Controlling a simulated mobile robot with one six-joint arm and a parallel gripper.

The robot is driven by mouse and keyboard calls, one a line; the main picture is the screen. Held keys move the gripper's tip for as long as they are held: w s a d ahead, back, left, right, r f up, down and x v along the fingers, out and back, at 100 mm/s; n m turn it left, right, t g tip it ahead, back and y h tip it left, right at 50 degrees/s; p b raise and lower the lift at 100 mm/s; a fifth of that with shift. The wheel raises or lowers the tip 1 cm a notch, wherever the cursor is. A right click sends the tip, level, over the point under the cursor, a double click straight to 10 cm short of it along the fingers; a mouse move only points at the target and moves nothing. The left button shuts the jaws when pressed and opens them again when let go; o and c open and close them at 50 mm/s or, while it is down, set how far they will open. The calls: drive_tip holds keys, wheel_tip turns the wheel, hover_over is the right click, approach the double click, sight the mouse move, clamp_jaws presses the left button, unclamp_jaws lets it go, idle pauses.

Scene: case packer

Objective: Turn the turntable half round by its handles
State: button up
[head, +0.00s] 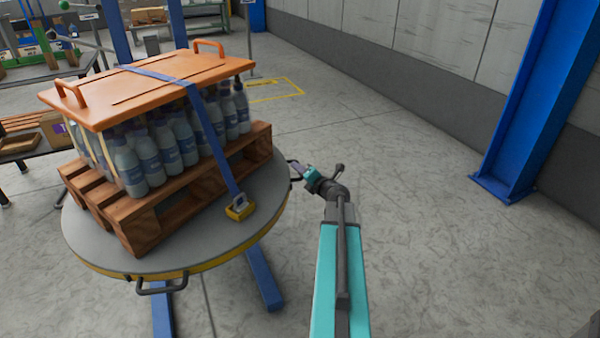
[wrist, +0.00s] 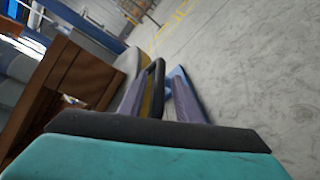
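The round grey turntable (head: 255,205) with a yellow rim stands at the left in the head view. A dark handle (head: 163,286) sticks out of its front rim. Another dark handle (wrist: 154,82) on its right side shows in the wrist view. My gripper (head: 298,170) is at this right-hand handle. In the wrist view its two fingers (wrist: 165,75) stand apart, with the handle bar between them. There is a visible gap between the bar and the right finger. I cannot tell whether the left finger touches the bar.
A wooden pallet (head: 185,205) with several bottles (head: 150,160) under an orange board (head: 150,85) stands on the turntable. A blue strap (head: 222,150) runs over the load to a yellow buckle (head: 240,208). A blue column (head: 525,100) stands right; the floor between is clear.

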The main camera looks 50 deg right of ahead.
drive_tip(key=shift+w, duration=0.2)
drive_tip(key=shift+d, duration=0.1)
drive_tip(key=shift+c, duration=0.4)
clamp_jaws()
drive_tip(key=shift+w, duration=0.1)
